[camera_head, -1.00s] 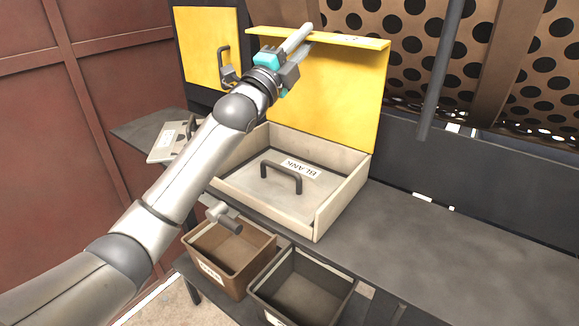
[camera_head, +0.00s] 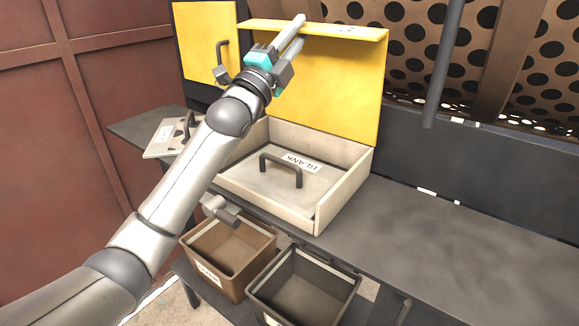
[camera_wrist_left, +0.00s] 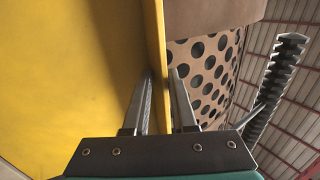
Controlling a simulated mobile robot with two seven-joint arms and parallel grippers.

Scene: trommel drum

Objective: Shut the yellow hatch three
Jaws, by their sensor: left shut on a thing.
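The large yellow hatch (camera_head: 345,90) stands up behind a pale tray-like box, with a lip along its top edge (camera_head: 345,32). Small marks on the lip are too small to read. My left gripper (camera_head: 296,32) is at that top lip, left of its middle. In the left wrist view the gripper (camera_wrist_left: 160,85) has one finger on each side of the yellow panel's edge (camera_wrist_left: 157,45) and is shut on it. My forearm hides part of the hatch's lower left. My right gripper is not in view.
The pale box (camera_head: 340,205) below holds a plate labelled BLANK (camera_head: 272,182) with a dark handle. Another yellow panel with a handle (camera_head: 203,45) is at left. Brown (camera_head: 255,262) and dark (camera_head: 330,300) bins stand in front. The bench (camera_head: 450,230) at right is clear.

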